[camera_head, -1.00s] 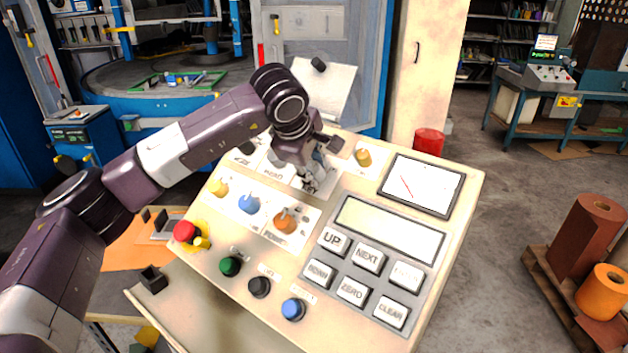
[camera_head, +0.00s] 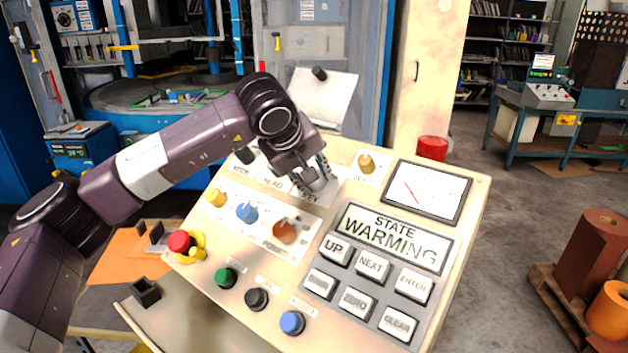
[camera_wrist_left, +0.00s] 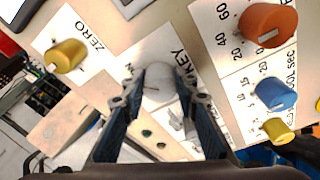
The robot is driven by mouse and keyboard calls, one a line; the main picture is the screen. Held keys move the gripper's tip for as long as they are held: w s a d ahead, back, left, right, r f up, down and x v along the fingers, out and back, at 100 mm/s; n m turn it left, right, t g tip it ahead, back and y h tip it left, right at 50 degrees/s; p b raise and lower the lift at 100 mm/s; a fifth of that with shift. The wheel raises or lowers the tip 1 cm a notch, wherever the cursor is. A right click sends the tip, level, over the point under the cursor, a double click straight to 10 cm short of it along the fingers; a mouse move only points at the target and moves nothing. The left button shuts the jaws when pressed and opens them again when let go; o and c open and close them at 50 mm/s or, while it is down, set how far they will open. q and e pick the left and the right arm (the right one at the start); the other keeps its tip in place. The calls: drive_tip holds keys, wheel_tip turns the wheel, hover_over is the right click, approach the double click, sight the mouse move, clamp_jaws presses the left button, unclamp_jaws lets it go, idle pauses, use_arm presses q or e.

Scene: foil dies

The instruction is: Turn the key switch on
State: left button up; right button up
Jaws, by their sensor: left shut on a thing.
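The key switch (camera_wrist_left: 158,78) is a pale round part beside the printed word KEY, on a sloped cream control panel (camera_head: 462,215). My left gripper (camera_head: 321,180) reaches down to it at the panel's upper middle. In the left wrist view its two dark fingers stand on either side of the switch, shut on it. The fingers hide part of the switch, and its exact turn angle cannot be made out. My right gripper is not in view.
Near the switch are an orange knob (camera_head: 285,231), a blue knob (camera_head: 246,212), yellow knobs (camera_head: 366,163) and a red emergency button (camera_head: 179,241). Several grey keys lie below the display. A red lamp (camera_head: 432,148) stands behind the panel.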

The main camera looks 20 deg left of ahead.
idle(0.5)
use_arm(q)
drive_tip(key=o, duration=1.2)
drive_tip(key=shift+c, duration=0.2)
drive_tip(key=d+v, duration=0.1)
drive_tip(key=v, duration=1.1)
drive_tip(key=shift+a, duration=0.45)
drive_tip(key=shift+f, duration=0.1)
